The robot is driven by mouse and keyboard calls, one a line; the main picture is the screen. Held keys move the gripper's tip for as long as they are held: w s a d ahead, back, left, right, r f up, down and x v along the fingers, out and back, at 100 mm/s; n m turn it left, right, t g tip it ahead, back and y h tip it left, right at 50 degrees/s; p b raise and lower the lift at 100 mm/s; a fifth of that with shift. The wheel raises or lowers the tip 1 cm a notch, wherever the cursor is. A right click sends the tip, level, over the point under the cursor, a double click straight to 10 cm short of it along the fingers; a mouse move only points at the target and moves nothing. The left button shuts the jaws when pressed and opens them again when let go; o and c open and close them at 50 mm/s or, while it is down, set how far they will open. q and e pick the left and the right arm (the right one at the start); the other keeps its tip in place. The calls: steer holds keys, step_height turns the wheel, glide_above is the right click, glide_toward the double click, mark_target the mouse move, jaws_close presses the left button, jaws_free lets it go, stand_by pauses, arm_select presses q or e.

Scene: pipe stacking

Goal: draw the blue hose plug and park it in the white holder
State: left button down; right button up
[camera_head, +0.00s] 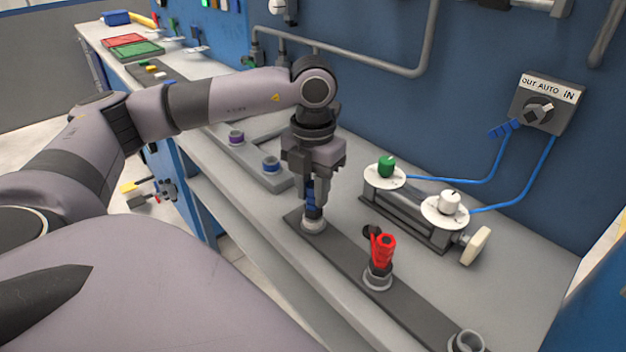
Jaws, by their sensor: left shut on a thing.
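My left gripper (312,198) points straight down and is shut on the blue hose plug (310,190). Only part of the plug shows between the fingers. Its dark lower end is at a light grey ring socket (313,225) at the far end of a dark strip; I cannot tell how deep it sits. A red plug (383,248) stands upright in the middle socket (378,282) of this strip. The near socket (467,342) looks empty. No piece is clearly a white holder; these pale sockets look light grey. My right gripper is not in view.
A grey block with a purple ring (236,138) and a blue ring (271,164) lies left of the gripper. A valve unit (408,212) with green and white knobs stands right. Blue hoses run to an OUT/AUTO/IN switch box (546,103). The bench's front edge is close.

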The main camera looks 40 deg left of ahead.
arm_select(q)
steer(key=c, duration=0.8)
jaws_free()
steer(key=shift+r, duration=0.35)
step_height(320, 180, up, 6)
steer(key=shift+r, duration=0.25)
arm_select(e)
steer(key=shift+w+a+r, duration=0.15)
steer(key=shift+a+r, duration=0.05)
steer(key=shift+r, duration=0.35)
